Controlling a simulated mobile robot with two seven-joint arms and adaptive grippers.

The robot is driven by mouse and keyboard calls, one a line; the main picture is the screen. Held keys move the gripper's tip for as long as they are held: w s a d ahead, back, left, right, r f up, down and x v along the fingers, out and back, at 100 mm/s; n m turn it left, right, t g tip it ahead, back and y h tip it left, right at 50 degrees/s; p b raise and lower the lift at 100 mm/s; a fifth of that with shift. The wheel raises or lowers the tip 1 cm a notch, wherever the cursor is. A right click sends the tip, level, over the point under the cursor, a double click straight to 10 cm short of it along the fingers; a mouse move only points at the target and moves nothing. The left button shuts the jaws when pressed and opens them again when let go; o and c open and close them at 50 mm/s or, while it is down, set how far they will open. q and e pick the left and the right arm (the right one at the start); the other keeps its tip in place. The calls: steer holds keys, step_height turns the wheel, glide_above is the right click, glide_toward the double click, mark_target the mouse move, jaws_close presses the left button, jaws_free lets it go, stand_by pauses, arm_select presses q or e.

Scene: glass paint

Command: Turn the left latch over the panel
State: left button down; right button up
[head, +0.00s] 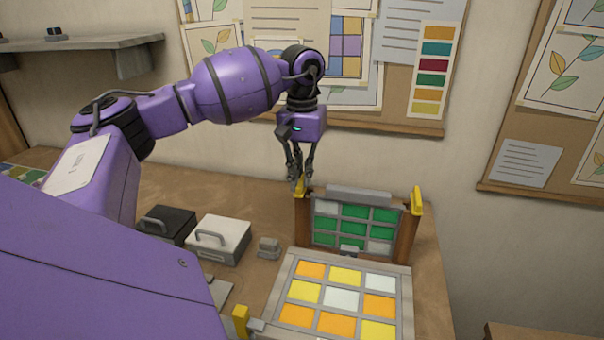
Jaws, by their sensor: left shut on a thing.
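The upright panel (325,236) of green and white panes stands in a brown wooden frame at the back of the table. The left latch (301,191) is a yellow piece at the top of the frame's left post, partly hidden by my fingers. My left gripper (298,182) points down from above and is shut on it. The right latch (417,200) is yellow and stands upright on the right post. I cannot tell whether the left latch overlaps the panel. My right gripper is not in view.
A grey-framed panel of orange, yellow and white panes (342,298) lies in front of the upright one, with another yellow latch (241,321) at its front left. A black box (168,224), a white box (219,240) and a small grey block (268,248) stand to the left.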

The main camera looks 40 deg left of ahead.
mark_target(302, 179)
arm_select(q)
steer(key=shift+n, duration=0.3)
steer(key=n, duration=0.4)
steer(key=shift+n+b, duration=0.3)
steer(key=shift+b, duration=0.1)
steer(key=n, duration=0.8)
steer(key=shift+n, duration=2.3)
steer(key=c, duration=1.8)
jaws_free()
steer(key=shift+c, duration=0.2)
step_height(302, 179, up, 12)
